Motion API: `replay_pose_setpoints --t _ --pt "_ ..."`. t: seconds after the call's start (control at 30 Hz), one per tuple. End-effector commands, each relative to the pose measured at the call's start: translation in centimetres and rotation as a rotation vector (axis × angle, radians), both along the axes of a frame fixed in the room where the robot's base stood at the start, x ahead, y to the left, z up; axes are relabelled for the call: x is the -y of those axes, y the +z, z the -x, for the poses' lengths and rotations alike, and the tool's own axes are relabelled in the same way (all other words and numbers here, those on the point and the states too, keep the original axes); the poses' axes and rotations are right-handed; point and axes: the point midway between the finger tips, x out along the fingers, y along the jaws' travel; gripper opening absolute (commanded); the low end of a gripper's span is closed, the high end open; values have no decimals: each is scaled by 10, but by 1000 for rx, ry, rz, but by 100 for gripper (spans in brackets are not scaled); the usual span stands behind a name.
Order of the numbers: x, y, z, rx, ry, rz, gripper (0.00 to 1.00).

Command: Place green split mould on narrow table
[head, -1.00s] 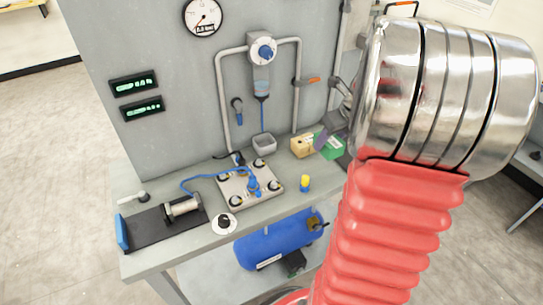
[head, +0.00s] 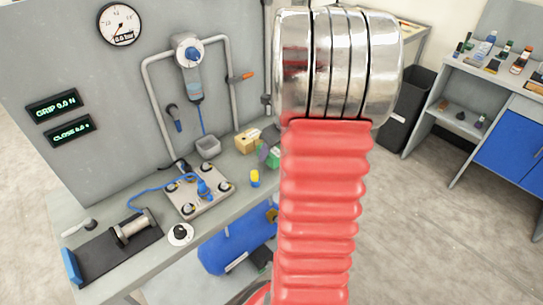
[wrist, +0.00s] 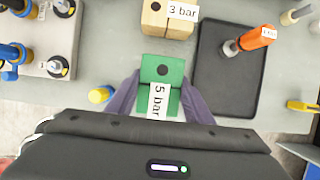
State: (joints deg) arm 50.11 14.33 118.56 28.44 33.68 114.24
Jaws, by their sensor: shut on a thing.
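The green split mould (wrist: 163,72), with a round dark hole and a white "5 bar" label, is between the purple fingers of my gripper (wrist: 157,98) in the wrist view. My gripper is shut on it. The mould is at or just above the grey bench top (wrist: 105,60); I cannot tell whether it touches. In the head view a bit of the mould (head: 274,157) shows beside a purple finger (head: 263,153); my red-sleeved arm hides the rest. I cannot tell which table is the narrow one.
A wooden "3 bar" block (wrist: 168,18) stands just beyond the mould, with a dark tray (wrist: 224,95) to its right. A metal plate with fittings (wrist: 45,35) is at left. In the head view, a blue-doored table (head: 470,85) and a black bin (head: 408,110) stand right, across open floor.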

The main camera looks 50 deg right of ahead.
Motion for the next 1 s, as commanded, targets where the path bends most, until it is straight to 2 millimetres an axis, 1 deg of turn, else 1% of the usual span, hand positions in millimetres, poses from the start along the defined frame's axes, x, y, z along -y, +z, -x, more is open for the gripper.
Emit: replay_pose_setpoints --t 0.03,0.1,0.2,0.57,0.6,0.83,1.0 --pt "0 -8 0 -2 -1 -4 17" --pt "0 -17 0 -1 -1 -3 17" --pt "0 -25 0 -1 -1 -1 17" --pt "1 -27 0 0 -2 -1 17" --pt "0 -27 1 0 -2 -1 48" --pt "0 -27 1 0 -2 -1 64" --pt "1 -27 1 0 -2 -1 65"
